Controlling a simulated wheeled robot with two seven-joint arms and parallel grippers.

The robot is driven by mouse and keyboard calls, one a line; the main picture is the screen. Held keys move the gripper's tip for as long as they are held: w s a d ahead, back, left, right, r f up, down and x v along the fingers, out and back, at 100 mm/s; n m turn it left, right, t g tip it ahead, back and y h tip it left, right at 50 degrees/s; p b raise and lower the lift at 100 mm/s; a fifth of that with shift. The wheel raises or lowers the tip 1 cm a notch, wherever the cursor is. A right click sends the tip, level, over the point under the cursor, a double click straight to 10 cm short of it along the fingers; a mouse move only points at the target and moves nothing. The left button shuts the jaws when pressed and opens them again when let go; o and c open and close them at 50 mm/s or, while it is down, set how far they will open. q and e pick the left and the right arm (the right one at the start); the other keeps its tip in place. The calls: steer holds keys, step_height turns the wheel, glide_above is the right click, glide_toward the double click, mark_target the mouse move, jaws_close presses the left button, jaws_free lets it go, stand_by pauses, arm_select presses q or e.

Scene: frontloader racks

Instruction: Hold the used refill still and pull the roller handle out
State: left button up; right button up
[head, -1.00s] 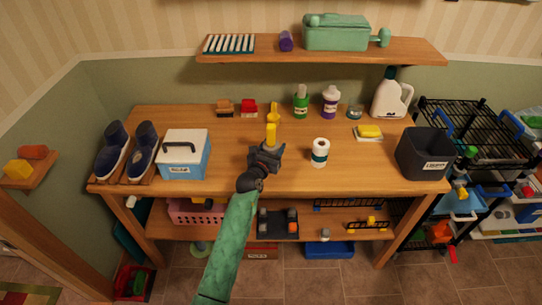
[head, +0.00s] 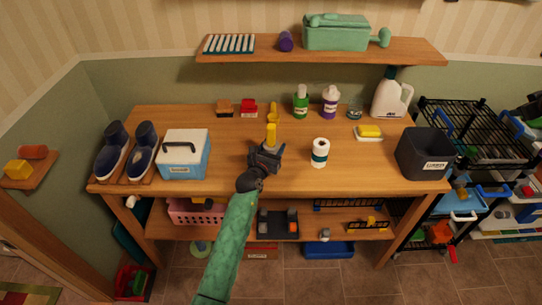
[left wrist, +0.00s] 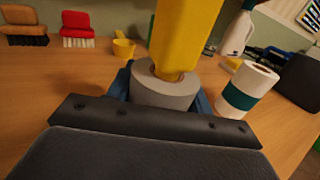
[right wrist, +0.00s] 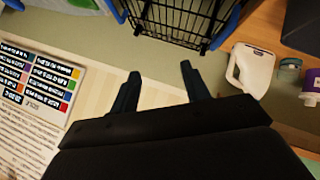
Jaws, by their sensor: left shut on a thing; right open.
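The used refill (left wrist: 165,92) is a grey-white roll standing on the wooden bench in the left wrist view. The yellow roller handle (left wrist: 185,35) stands upright in the roll's core and runs out of the top of that view. In the head view the yellow handle (head: 271,133) shows just beyond my left gripper (head: 266,155), which hides the roll. My left gripper is shut on the roll, its blue fingers at either side. My right gripper (right wrist: 160,90) is open and empty, away from the bench top; it does not show in the head view.
A white roll with a teal band (head: 320,152) stands right of my left gripper. A yellow scoop (left wrist: 123,47) and brushes (left wrist: 78,30) lie behind. A cooler box (head: 184,155) stands left, a dark bin (head: 424,153) right. A wire rack (right wrist: 185,20) is near my right gripper.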

steer(key=w+a+f+n+g+y, duration=0.15)
steer(key=w+a, duration=0.25)
steer(key=a, duration=1.1)
steer(key=w+a+f+n+g+y, duration=0.1)
steer(key=w+a+f+n+y, duration=0.3)
steer(key=a, duration=1)
steer(key=w+a+f+g+y, duration=0.15)
steer(key=w+a, duration=0.35)
steer(key=a, duration=1)
step_height(320, 180, up, 3)
steer(key=n+g+h, duration=0.3)
steer(key=n+g, duration=0.2)
steer(key=n, duration=0.3)
glide_above(271, 125)
steer(key=shift+w+d+r, duration=0.15)
steer(key=shift+w+d, duration=0.1)
steer(key=shift+d, duration=0.15)
steer(key=shift+s+a+n, duration=0.35)
steer(key=shift+s+g+h, duration=0.1)
steer(key=shift+g+h, duration=0.2)
steer(key=shift+f, duration=4.55)
steer(key=shift+a, duration=0.1)
jaws_close()
